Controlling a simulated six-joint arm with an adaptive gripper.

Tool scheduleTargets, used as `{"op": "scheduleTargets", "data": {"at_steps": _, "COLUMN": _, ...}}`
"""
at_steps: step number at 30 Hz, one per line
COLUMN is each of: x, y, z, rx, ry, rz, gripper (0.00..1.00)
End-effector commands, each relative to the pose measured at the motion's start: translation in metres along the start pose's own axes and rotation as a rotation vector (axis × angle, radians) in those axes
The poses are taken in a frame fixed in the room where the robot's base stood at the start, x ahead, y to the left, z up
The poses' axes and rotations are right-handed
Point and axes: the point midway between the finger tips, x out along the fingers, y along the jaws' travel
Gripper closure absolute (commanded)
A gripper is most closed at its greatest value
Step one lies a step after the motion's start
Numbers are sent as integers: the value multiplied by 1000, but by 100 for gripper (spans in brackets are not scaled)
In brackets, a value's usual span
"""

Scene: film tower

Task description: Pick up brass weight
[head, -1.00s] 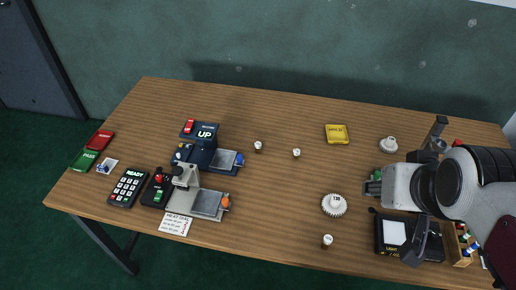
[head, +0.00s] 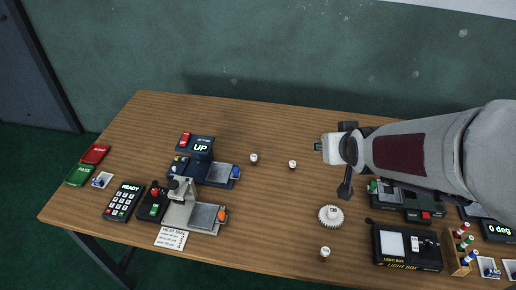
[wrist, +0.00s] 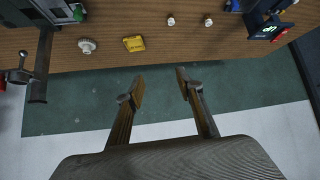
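Two small pieces with pale tops stand near the table's middle, the left piece (head: 254,159) and the right piece (head: 292,164). A third, similar piece (head: 325,253) stands near the front edge. I cannot tell which is the brass weight. My gripper (head: 346,157) is over the right half of the table, to the right of the two middle pieces. In the wrist view its fingers (wrist: 160,80) are spread with nothing between them. Two small pale-topped pieces (wrist: 171,21) (wrist: 208,22) show beyond the fingertips, apart from them.
A white gear (head: 331,215) and a light box (head: 406,246) lie in front of my gripper. Two microscope-like devices (head: 200,212) (head: 205,172) and a keypad (head: 124,200) stand at left. A yellow box (wrist: 133,43) shows in the wrist view. Bare table surrounds the middle pieces.

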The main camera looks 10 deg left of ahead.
Motion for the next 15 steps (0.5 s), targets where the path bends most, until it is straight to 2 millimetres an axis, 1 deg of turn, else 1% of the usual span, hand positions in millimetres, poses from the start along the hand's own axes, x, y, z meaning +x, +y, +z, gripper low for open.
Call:
{"op": "scheduleTargets", "data": {"at_steps": 1, "x": 12, "y": -5, "z": 0, "rx": -7, "ry": 6, "rz": -7, "gripper": 63}}
{"op": "scheduleTargets", "data": {"at_steps": 3, "x": 25, "y": -10, "z": -3, "rx": -15, "ry": 22, "rz": -16, "gripper": 63}}
{"op": "scheduleTargets", "data": {"at_steps": 8, "x": 56, "y": -25, "z": -7, "rx": -35, "ry": 60, "rz": -37, "gripper": 63}}
{"op": "scheduleTargets", "data": {"at_steps": 15, "x": 100, "y": -49, "z": -7, "rx": -61, "ry": 115, "rz": -70, "gripper": 63}}
